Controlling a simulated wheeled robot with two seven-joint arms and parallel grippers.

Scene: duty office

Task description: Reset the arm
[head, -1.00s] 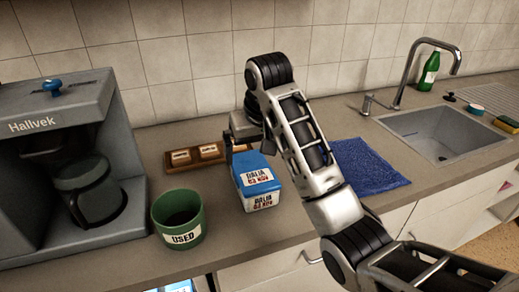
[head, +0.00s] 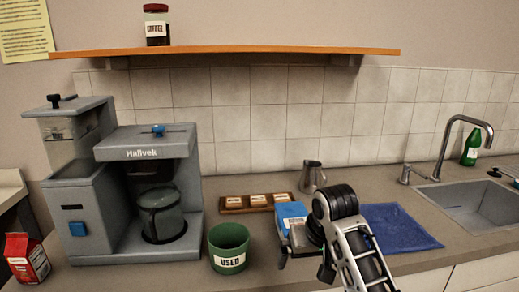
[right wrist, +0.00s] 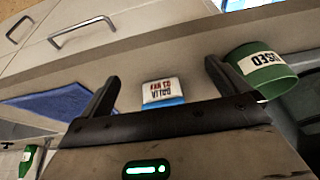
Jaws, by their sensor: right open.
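My right arm comes in from the lower right in the head view. Its gripper (head: 284,252) is partly hidden by the wrist and sits at the near side of a blue box with a white label (head: 290,211). In the right wrist view the fingers of my right gripper (right wrist: 160,82) are spread apart with nothing held. The box (right wrist: 163,92) shows beyond them, in the gap between the fingers. Whether they touch it cannot be told. My left gripper is not in view.
A green "USED" cup (head: 228,258) stands left of the box, near the grey coffee machine (head: 90,215). A wooden tray (head: 232,210), a metal jug (head: 312,177) and a blue cloth (head: 400,232) are nearby. The sink (head: 480,205) is at right. A shelf (head: 230,50) hangs above.

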